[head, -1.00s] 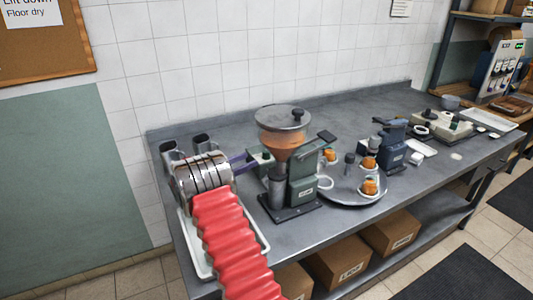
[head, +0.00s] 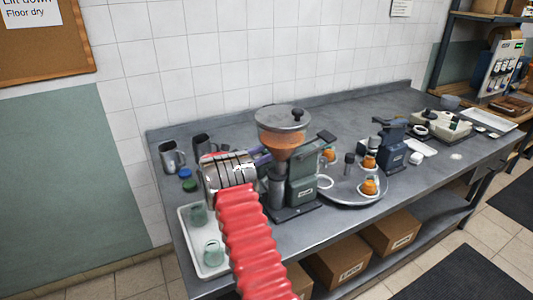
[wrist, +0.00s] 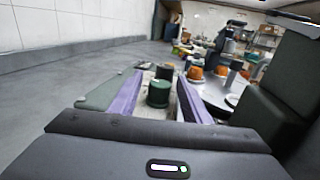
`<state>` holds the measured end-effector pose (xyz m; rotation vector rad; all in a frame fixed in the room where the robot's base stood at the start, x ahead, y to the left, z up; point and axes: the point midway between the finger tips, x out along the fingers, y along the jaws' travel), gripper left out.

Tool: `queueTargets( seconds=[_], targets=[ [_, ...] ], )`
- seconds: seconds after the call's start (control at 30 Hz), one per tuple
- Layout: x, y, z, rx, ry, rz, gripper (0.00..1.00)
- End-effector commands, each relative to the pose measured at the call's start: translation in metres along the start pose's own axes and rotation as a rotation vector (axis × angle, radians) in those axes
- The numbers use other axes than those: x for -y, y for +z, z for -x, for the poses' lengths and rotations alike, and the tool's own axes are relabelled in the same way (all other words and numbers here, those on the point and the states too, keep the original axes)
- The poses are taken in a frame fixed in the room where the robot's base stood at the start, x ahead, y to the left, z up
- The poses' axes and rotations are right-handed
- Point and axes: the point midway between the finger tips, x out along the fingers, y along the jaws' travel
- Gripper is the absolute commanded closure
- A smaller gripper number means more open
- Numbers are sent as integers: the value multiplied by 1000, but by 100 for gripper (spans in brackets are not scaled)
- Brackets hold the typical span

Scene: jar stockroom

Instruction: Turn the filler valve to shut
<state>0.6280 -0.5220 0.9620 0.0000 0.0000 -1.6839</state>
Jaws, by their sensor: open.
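The filler (head: 302,182) stands mid-bench in the head view, with an orange-filled hopper (head: 283,138) and a grey lid on top. My gripper (head: 262,154) is at its left side, just below the hopper, and hides the valve area there. In the wrist view my gripper (wrist: 160,96) has its two purple fingers apart. A dark green cylindrical knob (wrist: 158,95) shows between them, with a grey-green flat piece (wrist: 108,92) at the left. I cannot tell whether the fingers touch the knob, or which way the valve is set.
A white tray (head: 187,217) with green-tinted jars lies at the bench's front left. Metal jugs (head: 172,157) and coloured lids (head: 190,185) are behind it. A round turntable (head: 350,198) with orange-filled jars is right of the filler, then a blue-grey machine (head: 391,150).

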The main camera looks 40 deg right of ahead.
Motion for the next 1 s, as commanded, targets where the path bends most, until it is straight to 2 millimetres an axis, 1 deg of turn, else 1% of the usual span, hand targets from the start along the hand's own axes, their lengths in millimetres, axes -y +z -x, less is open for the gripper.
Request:
queueTargets(
  seconds=[0.07,0.63,0.67,1.0],
  targets=[
    [0,0,0,0,0,0,57],
    [0,0,1,0,0,0,98],
    [0,0,-4,0,-2,0,98],
    [1,0,0,0,25,2,98]
  ],
)
